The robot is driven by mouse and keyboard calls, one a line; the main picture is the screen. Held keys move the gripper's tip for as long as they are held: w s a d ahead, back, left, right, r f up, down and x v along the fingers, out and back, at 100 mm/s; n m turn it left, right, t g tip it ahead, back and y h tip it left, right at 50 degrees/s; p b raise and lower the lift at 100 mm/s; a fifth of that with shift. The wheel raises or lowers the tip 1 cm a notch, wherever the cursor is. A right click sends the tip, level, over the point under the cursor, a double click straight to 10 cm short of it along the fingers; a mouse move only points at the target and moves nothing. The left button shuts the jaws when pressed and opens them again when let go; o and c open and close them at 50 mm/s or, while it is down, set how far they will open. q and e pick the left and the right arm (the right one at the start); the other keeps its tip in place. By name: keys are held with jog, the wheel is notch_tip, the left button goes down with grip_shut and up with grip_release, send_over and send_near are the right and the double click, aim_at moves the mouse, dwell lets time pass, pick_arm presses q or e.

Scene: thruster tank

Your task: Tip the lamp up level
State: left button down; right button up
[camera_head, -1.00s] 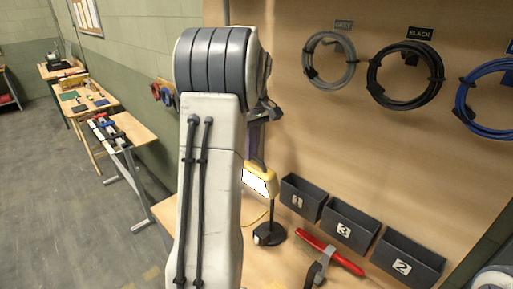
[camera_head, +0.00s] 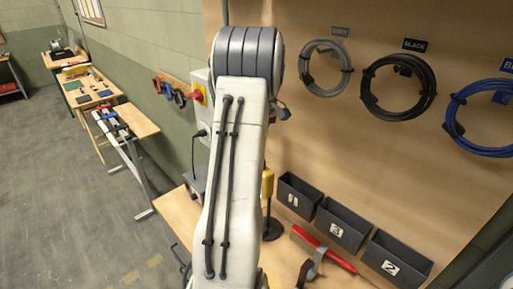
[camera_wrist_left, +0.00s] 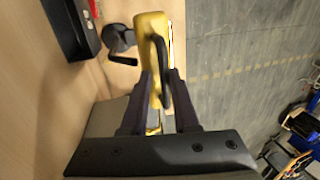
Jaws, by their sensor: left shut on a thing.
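The yellow lamp (camera_head: 267,183) is mostly hidden behind my left arm in the head view; only a narrow yellow side shows. Its dark round base (camera_head: 272,230) stands on the bench. In the left wrist view the yellow lamp head (camera_wrist_left: 151,27) is seen nearly edge-on, with a black handle (camera_wrist_left: 161,72) curving over it. My left gripper (camera_wrist_left: 161,80) has its two fingers on either side of the handle and is shut on it. The base (camera_wrist_left: 118,37) also shows there, left of the head. My right gripper is out of view.
Three numbered dark bins, among them bin 3 (camera_head: 343,228), stand along the back panel. Cable coils, such as the black coil (camera_head: 398,88), hang above. A grey box with a plug is on the wall at left.

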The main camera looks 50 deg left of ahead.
pick_arm(q)
jog(key=shift+w+r+t, duration=0.3)
jog(key=shift+w+r, duration=0.05)
jog(key=shift+w, duration=0.5)
jog(key=c, duration=0.9)
grip_release()
jog(key=shift+w+f, duration=0.1)
jog(key=shift+w, duration=0.2)
jog(key=shift+s, duration=0.2)
